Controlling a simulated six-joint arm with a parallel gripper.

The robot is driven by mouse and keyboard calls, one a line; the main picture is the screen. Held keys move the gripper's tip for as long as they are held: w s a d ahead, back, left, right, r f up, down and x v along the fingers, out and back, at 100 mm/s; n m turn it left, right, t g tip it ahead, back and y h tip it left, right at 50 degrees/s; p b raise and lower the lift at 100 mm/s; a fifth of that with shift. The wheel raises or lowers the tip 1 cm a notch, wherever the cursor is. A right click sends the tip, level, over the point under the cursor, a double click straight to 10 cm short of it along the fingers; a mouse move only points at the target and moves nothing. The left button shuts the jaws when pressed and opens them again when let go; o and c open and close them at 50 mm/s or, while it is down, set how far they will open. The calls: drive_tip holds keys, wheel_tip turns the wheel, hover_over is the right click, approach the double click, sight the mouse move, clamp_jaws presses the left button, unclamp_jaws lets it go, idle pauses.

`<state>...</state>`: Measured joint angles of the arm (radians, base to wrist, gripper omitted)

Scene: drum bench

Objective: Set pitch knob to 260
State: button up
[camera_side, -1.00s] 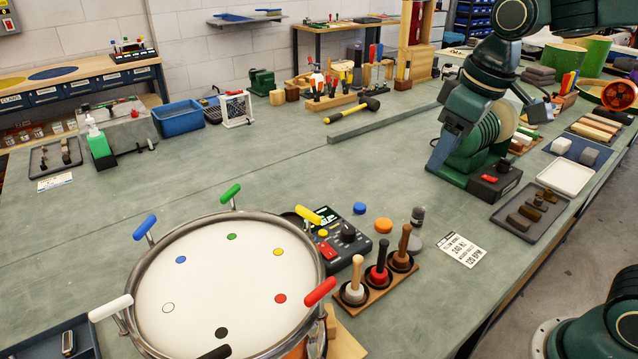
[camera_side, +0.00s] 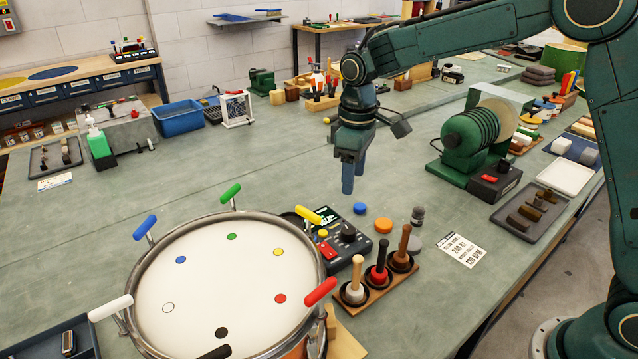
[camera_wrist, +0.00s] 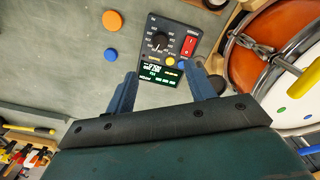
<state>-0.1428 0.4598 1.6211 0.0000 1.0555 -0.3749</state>
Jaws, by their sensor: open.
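The dark control box (camera_side: 335,243) stands on the bench right of the drum, with a black round knob (camera_side: 347,232), a lit green screen, a red switch and a yellow button. In the wrist view the knob (camera_wrist: 158,42) lies just beyond my fingertips, its dial labels too small to read; the screen (camera_wrist: 158,69) shows between my fingers, its digits not readable. My gripper (camera_side: 348,180) points down above and behind the box, open and empty, apart from the knob. In the wrist view its two blue fingers (camera_wrist: 162,78) straddle the screen area.
The drum (camera_side: 230,285) with coloured handles stands left of the box. A blue disc (camera_side: 360,208) and an orange disc (camera_side: 383,226) lie beside it. A rack of mallets (camera_side: 375,290) stands in front, a printed card (camera_side: 464,250) to the right.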

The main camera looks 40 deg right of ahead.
sight(348, 230)
drive_tip(key=shift+w+f, duration=0.15)
drive_tip(key=shift+f, duration=0.05)
drive_tip(key=shift+f, duration=0.1)
drive_tip(key=shift+f, duration=6.8)
drive_tip(key=shift+c, duration=0.4)
drive_tip(key=c, duration=0.9)
